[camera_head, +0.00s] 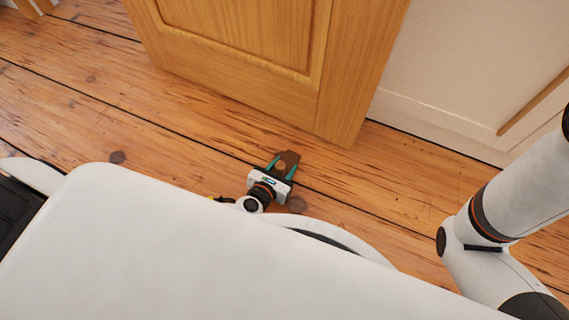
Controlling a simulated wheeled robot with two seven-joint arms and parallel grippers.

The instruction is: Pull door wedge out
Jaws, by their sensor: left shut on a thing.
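The door wedge (290,158) is a small brown block low on the floorboards, just in front of the bottom edge of the wooden door (235,45). A narrow strip of floor shows between the wedge and the door. My left gripper (282,166) reaches down to the floor with its green fingers on either side of the wedge, shut on it. The fingers hide part of the wedge. My right gripper is out of view; only part of my right arm shows at the right side.
Plank floor (80,120) lies open to the left of the door. A white wall with a skirting board (430,115) stands to the right of the door. My own white body covers the lower part of the view.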

